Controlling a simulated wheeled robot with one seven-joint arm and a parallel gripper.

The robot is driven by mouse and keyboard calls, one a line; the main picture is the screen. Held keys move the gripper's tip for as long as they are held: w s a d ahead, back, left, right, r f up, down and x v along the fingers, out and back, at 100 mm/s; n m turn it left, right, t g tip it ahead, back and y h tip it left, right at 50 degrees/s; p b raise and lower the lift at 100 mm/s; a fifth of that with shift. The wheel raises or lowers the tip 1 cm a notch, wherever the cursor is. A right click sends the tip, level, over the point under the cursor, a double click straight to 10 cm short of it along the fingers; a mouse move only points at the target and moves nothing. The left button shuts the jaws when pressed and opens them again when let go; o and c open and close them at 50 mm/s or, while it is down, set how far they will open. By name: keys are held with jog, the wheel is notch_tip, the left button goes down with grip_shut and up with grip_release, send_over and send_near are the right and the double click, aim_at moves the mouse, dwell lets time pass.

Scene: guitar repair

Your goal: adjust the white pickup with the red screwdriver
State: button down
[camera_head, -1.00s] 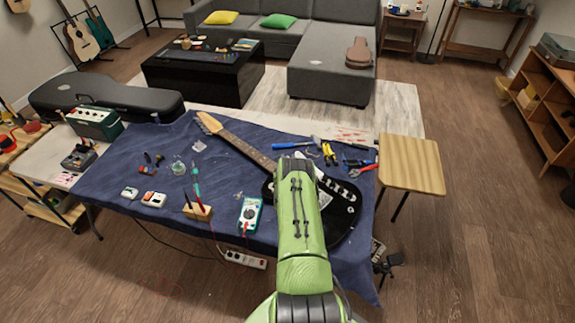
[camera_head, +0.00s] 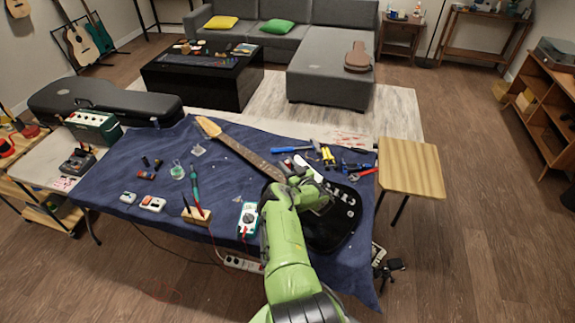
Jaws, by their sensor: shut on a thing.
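A black electric guitar (camera_head: 335,232) lies on the blue cloth, its neck (camera_head: 238,150) pointing to the back left. Its white pickup parts (camera_head: 343,198) show at the right of the body, beside my green arm. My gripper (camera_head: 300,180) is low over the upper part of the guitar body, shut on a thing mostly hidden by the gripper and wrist. I take it to be the red screwdriver, as no red screwdriver lies plainly in view elsewhere; its tip and any contact with a pickup cannot be made out.
A blue-handled tool (camera_head: 290,149), yellow-handled pliers (camera_head: 327,155) and red-handled pliers (camera_head: 362,171) lie behind the guitar. A multimeter (camera_head: 249,218) and a soldering stand (camera_head: 197,216) are to the left. A wooden stool (camera_head: 411,168) stands at the right.

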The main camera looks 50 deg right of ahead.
jog(key=shift+f+n+y, duration=0.25)
jog(key=shift+n+y, duration=0.35)
jog(key=shift+y, duration=0.3)
jog(key=n+y+b, duration=0.1)
jog(key=b, duration=0.1)
jog(key=n+t+y+b, duration=0.1)
jog(key=y, duration=0.1)
jog(key=shift+d+f+y+b, duration=0.1)
jog(key=shift+f+y+b, duration=0.05)
jog(key=shift+y+b, duration=0.2)
jog(key=n+y+b, duration=0.1)
jog(key=y+b, duration=0.1)
jog(key=shift+r+n+b, duration=0.25)
jog(key=shift+n+b, duration=0.15)
jog(key=shift+r, duration=0.15)
